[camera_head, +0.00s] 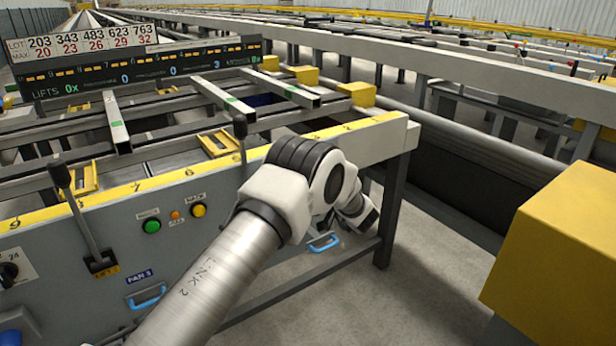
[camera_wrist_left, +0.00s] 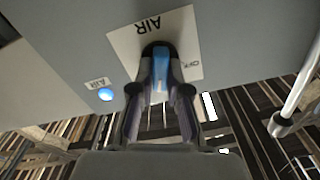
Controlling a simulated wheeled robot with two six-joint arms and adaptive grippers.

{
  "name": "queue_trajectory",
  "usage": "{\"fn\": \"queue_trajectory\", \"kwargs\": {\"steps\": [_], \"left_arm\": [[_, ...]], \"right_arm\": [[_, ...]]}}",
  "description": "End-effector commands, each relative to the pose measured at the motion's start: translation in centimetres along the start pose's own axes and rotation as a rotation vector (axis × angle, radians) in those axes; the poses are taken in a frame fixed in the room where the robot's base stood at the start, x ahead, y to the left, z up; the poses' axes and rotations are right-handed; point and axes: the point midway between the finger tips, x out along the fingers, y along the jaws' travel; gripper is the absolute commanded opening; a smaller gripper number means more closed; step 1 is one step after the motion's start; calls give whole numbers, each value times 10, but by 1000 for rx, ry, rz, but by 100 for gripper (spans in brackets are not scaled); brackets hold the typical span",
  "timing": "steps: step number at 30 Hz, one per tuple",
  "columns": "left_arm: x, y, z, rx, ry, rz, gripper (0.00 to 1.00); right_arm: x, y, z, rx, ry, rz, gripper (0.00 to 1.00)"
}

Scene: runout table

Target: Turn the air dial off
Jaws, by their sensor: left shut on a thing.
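The air dial (camera_wrist_left: 160,70) has a blue handle on a black base, set on a pale plate (camera_wrist_left: 118,44) marked AIR, with a smaller OFF mark at its right side. The plate appears upside down in the left wrist view. My left gripper (camera_wrist_left: 160,90) is shut on the dial, one dark finger on each side of the blue handle. The handle runs roughly up and down in that view, towards the AIR lettering. In the head view my left arm crosses the front of the table; its gripper and the dial are hidden there. My right gripper is not in view.
A blue lit AIR lamp (camera_wrist_left: 105,94) is left of the plate. The grey table front (camera_head: 60,240) holds a green button (camera_head: 151,226), a yellow button (camera_head: 198,210), levers (camera_head: 82,225) and blue pan handles (camera_head: 146,297). A yellow block (camera_head: 560,260) stands right; floor between is clear.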

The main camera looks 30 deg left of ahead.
Motion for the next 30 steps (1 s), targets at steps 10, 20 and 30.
{"fn": "queue_trajectory", "kwargs": {"steps": [10, 20, 30], "left_arm": [[0, 0, 0, -83, 0, 0, 0], [0, -1, 0, -327, 0, 0, 0], [0, -2, 1, -652, 1, 0, 0]], "right_arm": [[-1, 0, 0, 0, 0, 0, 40], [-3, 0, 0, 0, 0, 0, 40], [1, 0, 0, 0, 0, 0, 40]]}}
